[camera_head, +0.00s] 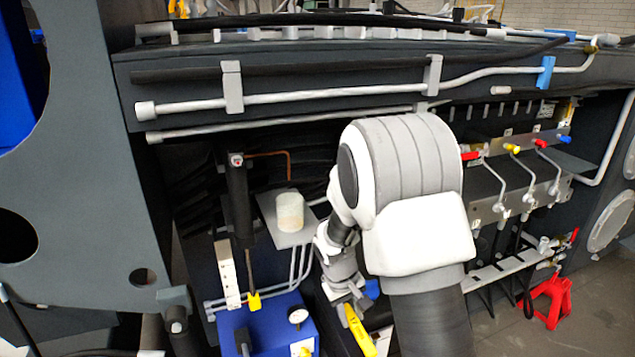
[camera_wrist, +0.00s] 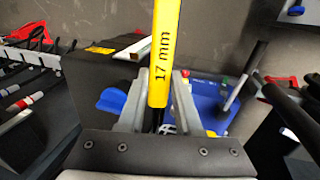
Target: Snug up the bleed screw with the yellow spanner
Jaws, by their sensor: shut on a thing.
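The yellow spanner (camera_head: 359,330) is in my gripper (camera_head: 352,300), low in the middle of the head view, and slants down to the right. In the wrist view the spanner (camera_wrist: 164,50) stands upright between the two grey fingers of my gripper (camera_wrist: 158,98), with "17 mm" printed on its shaft. The fingers are shut on it. Its upper end runs out of the wrist view, and its lower end is partly hidden by the gripper. I cannot make out the bleed screw in either view.
A blue box (camera_head: 268,330) with a round gauge (camera_head: 298,315) stands left of my gripper. Pipes (camera_head: 290,97) cross above my arm. A valve panel with coloured handles (camera_head: 513,148) and a red stand (camera_head: 552,297) are on the right.

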